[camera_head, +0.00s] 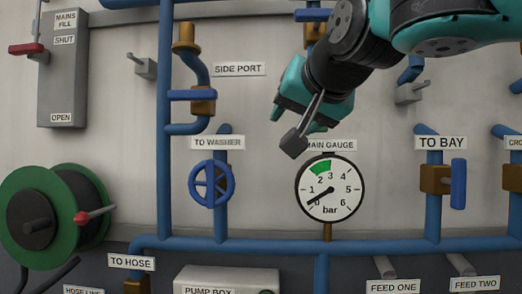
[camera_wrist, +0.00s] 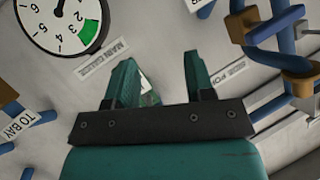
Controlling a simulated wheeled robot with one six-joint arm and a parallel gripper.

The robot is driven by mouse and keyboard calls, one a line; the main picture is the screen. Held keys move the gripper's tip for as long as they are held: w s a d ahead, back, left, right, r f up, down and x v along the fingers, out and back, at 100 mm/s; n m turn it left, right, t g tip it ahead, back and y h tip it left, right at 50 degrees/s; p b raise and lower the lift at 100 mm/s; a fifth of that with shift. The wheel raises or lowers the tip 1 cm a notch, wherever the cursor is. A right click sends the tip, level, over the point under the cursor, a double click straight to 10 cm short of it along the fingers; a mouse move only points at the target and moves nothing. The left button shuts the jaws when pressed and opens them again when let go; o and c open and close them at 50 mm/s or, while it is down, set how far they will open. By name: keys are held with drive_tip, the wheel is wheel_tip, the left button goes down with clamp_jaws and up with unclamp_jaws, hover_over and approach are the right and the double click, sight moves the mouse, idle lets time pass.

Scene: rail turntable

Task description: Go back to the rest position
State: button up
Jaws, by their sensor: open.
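My gripper (camera_head: 302,115) hangs in front of the panel at upper right of centre, just above the main gauge (camera_head: 330,189) in the head view. The gauge also shows at upper left in the wrist view (camera_wrist: 62,20). Its needle lies between 0 and 1, below the green band. My arm comes in from the upper right of the head view. No rest position is marked in either view.
Blue pipes (camera_head: 270,244) cross the panel. A blue handwheel (camera_head: 211,184) is left of the gauge, and a blue lever valve (camera_head: 458,184) right. A green hose reel (camera_head: 20,210) is at left, below the grey main fill box (camera_head: 62,90). A pump box (camera_head: 225,280) is below.

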drive_tip(key=s+d+f+n+g, duration=0.2)
drive_tip(key=f, duration=0.5)
drive_tip(key=s+d+f+n+g, duration=0.1)
drive_tip(key=d+f+g, duration=0.1)
drive_tip(key=f, duration=0.5)
drive_tip(key=s+d+f+n+g, duration=0.2)
drive_tip(key=s+f+g, duration=0.2)
drive_tip(key=s+f, duration=0.5)
drive_tip(key=s+d+f+n+g, duration=0.3)
drive_tip(key=s+f+g, duration=0.2)
drive_tip(key=s+f, duration=0.5)
drive_tip(key=shift+s+d+f+b, duration=0.25)
drive_tip(key=shift+f+b, duration=0.15)
drive_tip(key=shift+b, duration=0.05)
